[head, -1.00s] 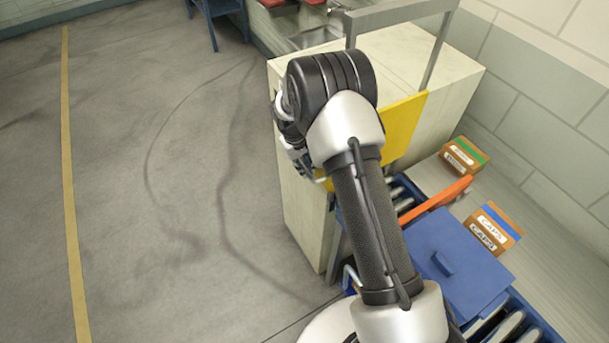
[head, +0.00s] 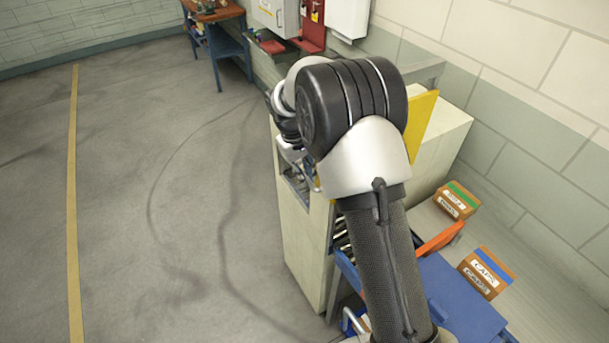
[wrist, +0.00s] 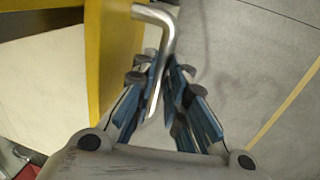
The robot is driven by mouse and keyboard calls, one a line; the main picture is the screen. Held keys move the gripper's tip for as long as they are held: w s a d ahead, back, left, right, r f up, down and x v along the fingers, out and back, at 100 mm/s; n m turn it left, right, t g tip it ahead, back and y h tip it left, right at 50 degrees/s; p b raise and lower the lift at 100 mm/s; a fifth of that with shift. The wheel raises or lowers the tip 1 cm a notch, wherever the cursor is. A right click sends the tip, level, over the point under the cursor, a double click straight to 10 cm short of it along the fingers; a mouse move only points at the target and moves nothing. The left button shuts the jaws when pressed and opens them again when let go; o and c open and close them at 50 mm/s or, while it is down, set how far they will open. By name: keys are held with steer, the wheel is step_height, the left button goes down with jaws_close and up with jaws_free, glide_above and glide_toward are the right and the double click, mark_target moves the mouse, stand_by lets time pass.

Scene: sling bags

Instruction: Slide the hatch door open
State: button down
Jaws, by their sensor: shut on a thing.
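The hatch door is a yellow panel (head: 422,118) in a grey metal frame (head: 426,73) on the pale cabinet, partly hidden behind my arm in the head view. Its yellow edge also shows at the upper left of the wrist view (wrist: 108,50). A bent metal handle (wrist: 167,30) reaches from the yellow panel down between my fingers. My gripper (wrist: 160,72) is shut on this handle. In the head view, my arm hides most of the gripper. An opening (head: 297,182) with small items shows in the cabinet below the door.
The pale cabinet (head: 302,235) stands beside a roller conveyor with a blue lid (head: 455,298) and an orange bar (head: 440,238). Two cardboard boxes (head: 457,200) (head: 486,272) lie by the wall. The floor (head: 150,200) at left is clear.

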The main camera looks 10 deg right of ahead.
steer(key=c, duration=1.6)
jaws_free()
step_height(320, 180, up, 12)
steer(key=a, duration=0.2)
steer(key=shift+s, duration=0.35)
steer(key=shift+f, duration=0.1)
